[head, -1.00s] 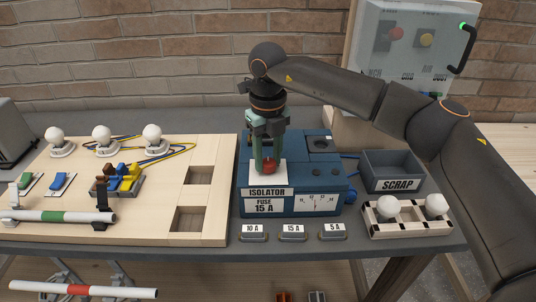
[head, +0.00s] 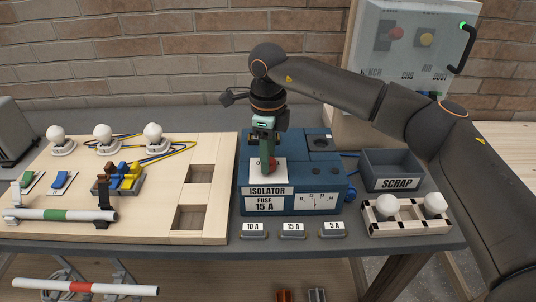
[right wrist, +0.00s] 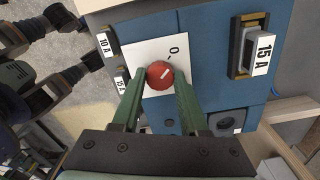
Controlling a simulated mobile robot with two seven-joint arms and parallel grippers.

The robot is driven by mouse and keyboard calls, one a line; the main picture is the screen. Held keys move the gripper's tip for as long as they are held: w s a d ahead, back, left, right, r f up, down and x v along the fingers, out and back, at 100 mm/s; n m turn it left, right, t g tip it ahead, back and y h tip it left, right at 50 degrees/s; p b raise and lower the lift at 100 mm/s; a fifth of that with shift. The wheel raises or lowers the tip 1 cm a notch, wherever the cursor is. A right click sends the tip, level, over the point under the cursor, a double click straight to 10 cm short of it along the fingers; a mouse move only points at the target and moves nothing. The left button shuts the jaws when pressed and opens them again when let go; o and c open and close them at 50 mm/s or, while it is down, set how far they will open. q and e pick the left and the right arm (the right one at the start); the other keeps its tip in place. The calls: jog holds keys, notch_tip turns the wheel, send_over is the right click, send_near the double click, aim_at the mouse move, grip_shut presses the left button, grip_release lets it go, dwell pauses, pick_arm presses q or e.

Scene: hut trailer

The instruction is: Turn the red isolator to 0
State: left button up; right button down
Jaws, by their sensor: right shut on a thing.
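The red isolator (head: 271,165) is a round knob on a white plate (head: 257,176) on top of the blue box (head: 243,205) labelled ISOLATOR. My right gripper (head: 267,166) points down from above, its green fingers on either side of the knob and shut on it. In the right wrist view the red knob (right wrist: 160,75) sits between the fingertips, with a short white line on its face. A printed 0 (right wrist: 173,50) and a small dash show on the plate just beyond the knob. The fingers cover part of the plate. My left gripper is not in view.
Fuse holders (head: 293,230) labelled 10 A, 15 A and 5 A stand in front of the box. A SCRAP bin (head: 395,184) and a rack with two bulbs (head: 408,222) are at the right. A wooden board (head: 130,227) with lamps and wires fills the left.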

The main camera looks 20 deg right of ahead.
jog(key=shift+n, duration=0.3)
jog(key=shift+c, duration=2.2)
grip_release()
notch_tip(320, 180, up, 13)
jog(key=shift+f, duration=0.2)
jog(key=shift+f, duration=0.1)
